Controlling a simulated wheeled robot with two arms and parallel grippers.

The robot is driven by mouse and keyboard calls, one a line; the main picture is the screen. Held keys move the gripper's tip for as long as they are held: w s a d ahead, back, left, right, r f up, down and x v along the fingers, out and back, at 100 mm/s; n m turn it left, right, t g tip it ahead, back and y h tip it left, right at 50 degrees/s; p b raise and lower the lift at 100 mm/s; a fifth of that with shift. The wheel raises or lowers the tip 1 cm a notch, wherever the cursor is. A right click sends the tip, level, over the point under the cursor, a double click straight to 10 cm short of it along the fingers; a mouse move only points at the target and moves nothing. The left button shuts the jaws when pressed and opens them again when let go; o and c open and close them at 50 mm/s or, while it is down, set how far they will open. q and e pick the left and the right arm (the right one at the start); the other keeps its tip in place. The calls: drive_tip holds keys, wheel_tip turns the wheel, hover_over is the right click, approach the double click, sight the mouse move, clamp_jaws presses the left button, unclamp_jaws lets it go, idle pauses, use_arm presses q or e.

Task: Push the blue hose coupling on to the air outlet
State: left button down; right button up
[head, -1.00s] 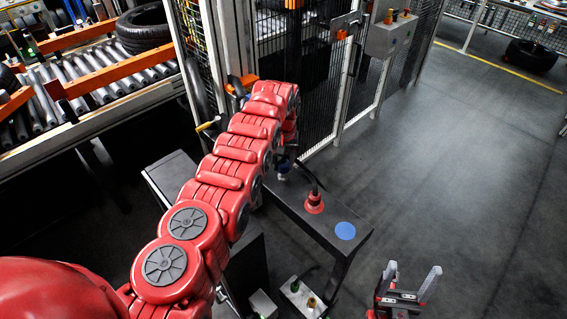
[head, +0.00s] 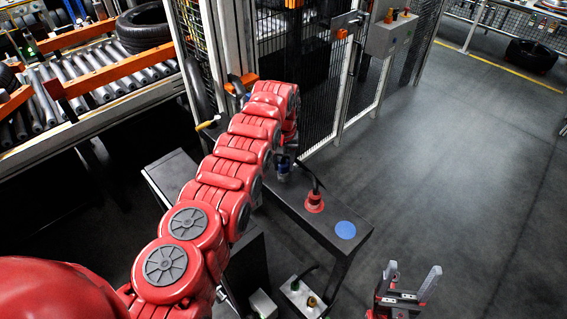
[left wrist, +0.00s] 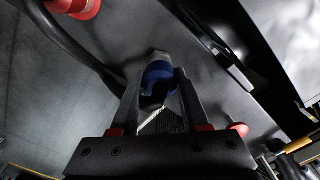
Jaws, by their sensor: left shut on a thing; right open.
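The blue hose coupling (left wrist: 158,74) is between the fingers of my left gripper (left wrist: 158,90), which is shut on it. A grey metal end shows beyond its blue body. In the head view the blue coupling (head: 284,166) shows below the end of my left arm, above the dark bench; the arm hides most of that gripper. My right gripper (head: 408,286) is open and empty at the lower right, apart from the bench. I cannot clearly identify the air outlet; a yellow-handled fitting (head: 208,124) is by the fence, left of my arm.
A red coupling (head: 314,203) with a black hose stands on the dark bench (head: 352,250), near a blue disc (head: 345,230). A box with a brass fitting (head: 311,301) is below. Mesh fence (head: 320,85) stands behind; open floor (head: 470,180) lies right.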

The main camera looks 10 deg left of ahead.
use_arm(q)
drive_tip(key=shift+f+b, duration=0.3)
drive_tip(key=shift+f, duration=0.1)
drive_tip(key=shift+c, duration=1.6)
unclamp_jaws()
wheel_tip(320, 180, up, 11)
drive_tip(key=b, duration=0.3)
drive_tip(key=shift+d+r, duration=0.1)
drive_tip(key=shift+r, duration=0.1)
wheel_tip(320, 180, up, 5)
drive_tip(key=p, duration=0.5)
hover_over(284, 162)
drive_tip(key=shift+r+p, duration=0.45)
drive_tip(key=shift+r, duration=0.1)
drive_tip(key=shift+f, duration=0.1)
